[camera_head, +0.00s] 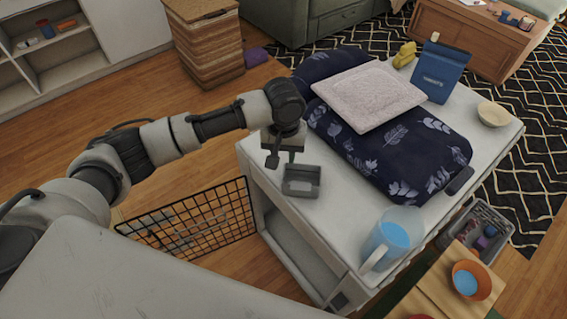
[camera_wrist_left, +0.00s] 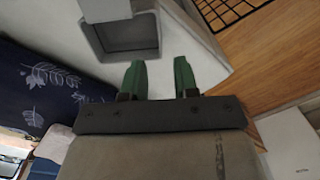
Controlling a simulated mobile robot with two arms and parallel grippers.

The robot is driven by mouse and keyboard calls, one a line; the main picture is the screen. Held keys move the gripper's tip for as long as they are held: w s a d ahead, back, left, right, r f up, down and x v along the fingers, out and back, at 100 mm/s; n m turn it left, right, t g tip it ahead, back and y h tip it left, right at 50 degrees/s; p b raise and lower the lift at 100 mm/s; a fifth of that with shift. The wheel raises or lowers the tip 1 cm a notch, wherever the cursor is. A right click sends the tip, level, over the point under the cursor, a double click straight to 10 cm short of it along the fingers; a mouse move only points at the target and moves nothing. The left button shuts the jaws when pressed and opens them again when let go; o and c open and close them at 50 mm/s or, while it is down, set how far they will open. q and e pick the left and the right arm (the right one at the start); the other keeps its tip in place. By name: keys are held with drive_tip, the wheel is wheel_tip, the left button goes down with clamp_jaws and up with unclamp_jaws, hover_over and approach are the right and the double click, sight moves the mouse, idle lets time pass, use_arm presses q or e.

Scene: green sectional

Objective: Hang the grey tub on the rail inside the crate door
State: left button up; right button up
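The small grey tub (camera_head: 301,181) sits on the white top of the crate (camera_head: 335,226), near its left edge. It also shows in the left wrist view (camera_wrist_left: 128,36), just beyond the fingertips. My left gripper (camera_head: 281,161) is just behind and left of the tub, pointing down. In the left wrist view its two green fingers (camera_wrist_left: 160,72) stand apart with nothing between them. The black wire-grid crate door (camera_head: 190,222) stands swung open to the left. I cannot make out the rail clearly. My right gripper is not in view.
A folded navy leaf-print cloth (camera_head: 400,150) with a pale cushion (camera_head: 368,95) fills much of the top. A pitcher of blue liquid (camera_head: 391,238), a blue pouch (camera_head: 439,72) and a cream bowl (camera_head: 493,114) stand there too. Wood floor lies clear behind the door.

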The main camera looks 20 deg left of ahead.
use_arm(q)
drive_tip(key=shift+r, duration=1.7)
drive_tip(key=s+d+f+m+t+h, duration=0.1)
drive_tip(key=s+d+f+m+h, duration=0.15)
drive_tip(key=s, duration=0.35)
drive_tip(key=s+d+f+m+t+h, duration=0.1)
drive_tip(key=s+d+f+m, duration=0.1)
drive_tip(key=s+d+f, duration=0.35)
drive_tip(key=s+a+t+y, duration=0.2)
drive_tip(key=s+a+y, duration=0.1)
drive_tip(key=s+a, duration=1.1)
wheel_tip(320, 180, down, 21)
drive_tip(key=g+p, duration=0.2)
drive_tip(key=p, duration=0.2)
drive_tip(key=s+a+f+p, duration=0.1)
drive_tip(key=s+f+p, duration=0.1)
drive_tip(key=s+f, duration=0.4)
drive_tip(key=s+a+f+g+p, duration=0.1)
drive_tip(key=s+f, duration=0.5)
drive_tip(key=s, duration=0.5)
drive_tip(key=shift+a+f+p, duration=0.15)
drive_tip(key=shift+f+p, duration=0.25)
